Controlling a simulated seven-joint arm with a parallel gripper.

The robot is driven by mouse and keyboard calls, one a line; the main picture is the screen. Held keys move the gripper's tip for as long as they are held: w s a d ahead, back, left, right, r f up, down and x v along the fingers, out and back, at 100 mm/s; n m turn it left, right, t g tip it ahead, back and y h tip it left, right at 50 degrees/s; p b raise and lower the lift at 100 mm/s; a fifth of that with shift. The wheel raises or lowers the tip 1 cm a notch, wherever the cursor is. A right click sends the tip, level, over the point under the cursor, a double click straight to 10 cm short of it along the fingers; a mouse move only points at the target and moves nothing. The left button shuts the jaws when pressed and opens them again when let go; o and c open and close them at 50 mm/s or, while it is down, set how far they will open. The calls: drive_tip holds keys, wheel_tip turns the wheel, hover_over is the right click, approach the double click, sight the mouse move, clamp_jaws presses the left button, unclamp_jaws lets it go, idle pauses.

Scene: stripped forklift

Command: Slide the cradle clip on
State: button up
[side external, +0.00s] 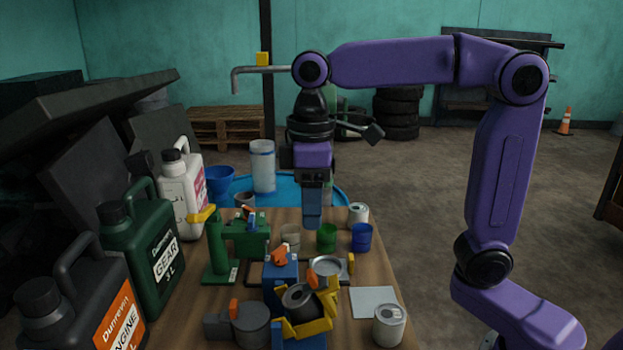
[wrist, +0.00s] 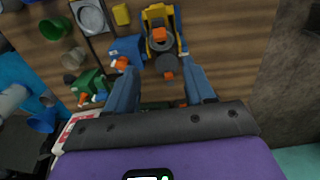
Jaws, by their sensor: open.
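A yellow cradle (side external: 318,326) with a dark cylinder (side external: 298,297) in it stands at the table's near end. It also shows in the wrist view (wrist: 147,16), with an orange piece (wrist: 159,35) at it. An orange clip-like part (side external: 280,256) sits on a blue block (side external: 281,273) just behind the cradle. I cannot tell which part is the cradle clip. My gripper (side external: 312,226) points down, open and empty, well above the table and behind the cradle. In the wrist view my gripper's fingers (wrist: 159,66) are spread wide, with nothing held between them.
A green stand (side external: 217,250) and tall bottles (side external: 155,245) crowd the left. Cans (side external: 389,325), cups (side external: 326,238) and a round dish (side external: 327,266) stand to the right and behind. A pale square (side external: 374,302) lies flat on the table. Floor space is free right of the table.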

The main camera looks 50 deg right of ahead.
drive_tip(key=shift+r, duration=2)
drive_tip(key=s+d+f+n, duration=0.1)
drive_tip(key=s+d+f, duration=0.3)
drive_tip(key=s+f, duration=0.5)
drive_tip(key=s+d+f+n, duration=0.2)
drive_tip(key=s+d+f, duration=0.3)
drive_tip(key=s+f, duration=0.4)
drive_tip(key=shift+s+d+f+n, duration=0.2)
drive_tip(key=shift+s+n, duration=0.1)
drive_tip(key=shift+s, duration=0.15)
